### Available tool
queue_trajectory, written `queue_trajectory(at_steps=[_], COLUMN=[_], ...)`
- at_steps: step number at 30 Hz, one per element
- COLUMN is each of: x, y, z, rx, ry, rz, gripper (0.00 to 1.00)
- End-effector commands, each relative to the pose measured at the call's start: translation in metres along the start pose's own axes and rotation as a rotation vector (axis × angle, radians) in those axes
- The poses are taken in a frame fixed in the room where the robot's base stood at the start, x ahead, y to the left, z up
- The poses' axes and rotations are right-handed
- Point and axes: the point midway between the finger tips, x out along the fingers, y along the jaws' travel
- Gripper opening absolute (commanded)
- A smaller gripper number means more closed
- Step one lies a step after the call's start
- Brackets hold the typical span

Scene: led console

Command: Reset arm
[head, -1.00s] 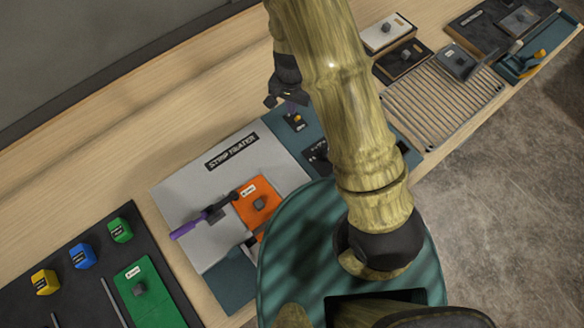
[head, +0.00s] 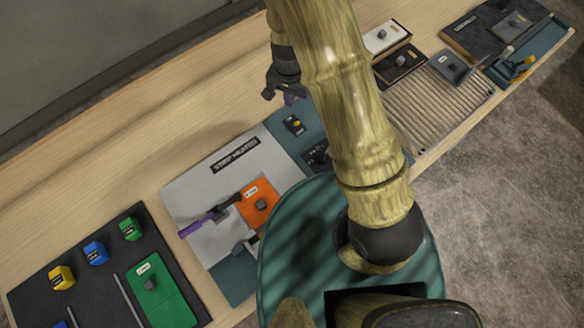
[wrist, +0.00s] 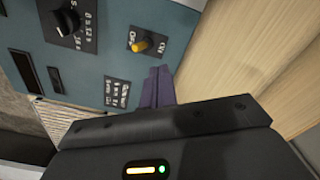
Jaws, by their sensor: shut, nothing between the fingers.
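My gripper (head: 288,99) hangs over the wooden bench in the head view, just beyond the far corner of the teal console panel (head: 285,121). My arm hides part of that panel. In the wrist view the purple fingers (wrist: 157,87) are together with nothing between them. They are in front of the panel (wrist: 110,55), below the yellow-orange switch (wrist: 143,46) in the picture. A black knob (wrist: 67,21) with a printed scale is to the left. I cannot tell whether the fingertips touch the panel.
The strip heater (head: 187,192) with its purple-handled lever (head: 205,221) and an orange plate (head: 250,219) lies left of my arm. A black board (head: 45,305) with coloured blocks is at lower left. A wire rack (head: 425,112) is at right. The bench (head: 130,150) behind is bare.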

Motion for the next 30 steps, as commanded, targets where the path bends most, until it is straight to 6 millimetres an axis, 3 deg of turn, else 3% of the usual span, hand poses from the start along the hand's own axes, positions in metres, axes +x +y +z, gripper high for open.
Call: queue_trajectory(at_steps=[3,23,30], x=[-0.009,-0.009,-0.034], y=[-0.001,0.000,0.026], z=[-0.001,-0.001,-0.003], rx=[0.000,-0.002,-0.064], ry=[0.000,0.001,0.017], rz=[0.000,-0.003,-0.042], gripper=[0.00,0.00,0.00])
